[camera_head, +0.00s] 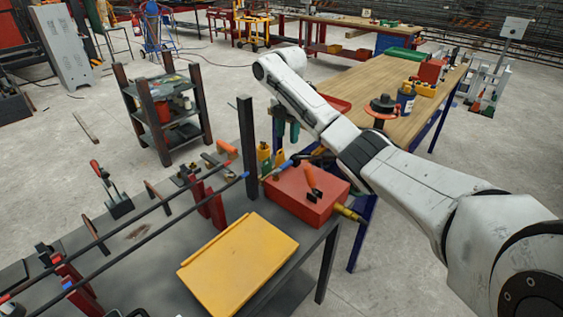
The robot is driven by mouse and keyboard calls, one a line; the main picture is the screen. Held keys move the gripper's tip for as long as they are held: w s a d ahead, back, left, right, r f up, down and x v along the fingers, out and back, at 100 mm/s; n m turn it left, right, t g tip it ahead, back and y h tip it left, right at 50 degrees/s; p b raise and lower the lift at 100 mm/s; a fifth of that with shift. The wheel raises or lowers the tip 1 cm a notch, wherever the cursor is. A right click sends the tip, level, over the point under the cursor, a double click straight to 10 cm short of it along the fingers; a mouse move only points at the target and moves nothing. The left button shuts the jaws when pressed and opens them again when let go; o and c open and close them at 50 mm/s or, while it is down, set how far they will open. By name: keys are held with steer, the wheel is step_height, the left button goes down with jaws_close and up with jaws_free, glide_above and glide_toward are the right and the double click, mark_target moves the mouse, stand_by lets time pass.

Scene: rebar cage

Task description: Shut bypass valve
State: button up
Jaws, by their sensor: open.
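No part in view is clearly marked as the bypass valve. A red box (292,203) sits at the right end of the dark bench, with an orange handle (311,179) standing tilted at its top. A brass-coloured fitting (348,213) shows at the box's right side. I cannot tell whether these belong to a valve. A red-orange disc with a dark top (381,106) stands on the wooden table; I cannot tell what it is. My arm reaches from the lower right to the upper middle, above the benches.
The dark bench (150,262) holds a yellow panel (238,262), long rebars, red clamps and a dark upright post (247,145). The wooden table (400,80) stands behind my arm. A dark shelf cart (160,112) stands at the left back. Concrete floor is open at right.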

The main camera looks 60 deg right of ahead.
mark_target(287, 164)
step_height(287, 164, down, 10)
steer(key=shift+f+p, duration=0.1)
steer(key=shift+p, duration=0.3)
jaws_close()
stand_by(0.4)
